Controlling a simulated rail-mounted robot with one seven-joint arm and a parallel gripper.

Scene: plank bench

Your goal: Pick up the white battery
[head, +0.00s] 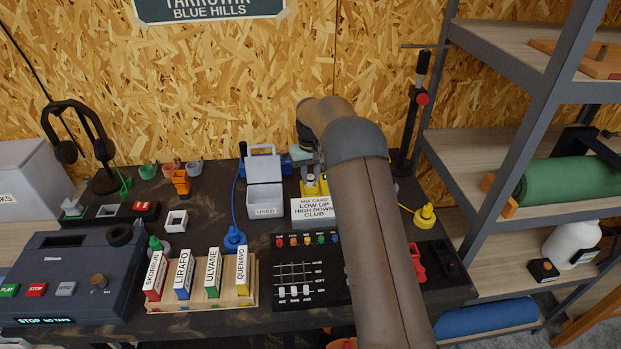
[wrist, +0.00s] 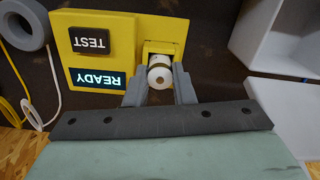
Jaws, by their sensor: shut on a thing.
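The white battery (wrist: 160,74) shows end-on in the wrist view, at the slot of the yellow tester (wrist: 123,28). The tester has a black TEST block and a lit READY display. In the head view part of the yellow tester (head: 318,187) shows, but my arm hides the battery and most of the gripper.
A white USED bin (head: 265,199) with a raised lid stands left of the tester. A white labelled box (head: 315,212) is in front of it. A black slider panel (head: 293,271) and a rack of labelled cassettes (head: 238,299) lie nearer. Shelves (head: 540,95) stand at the right.

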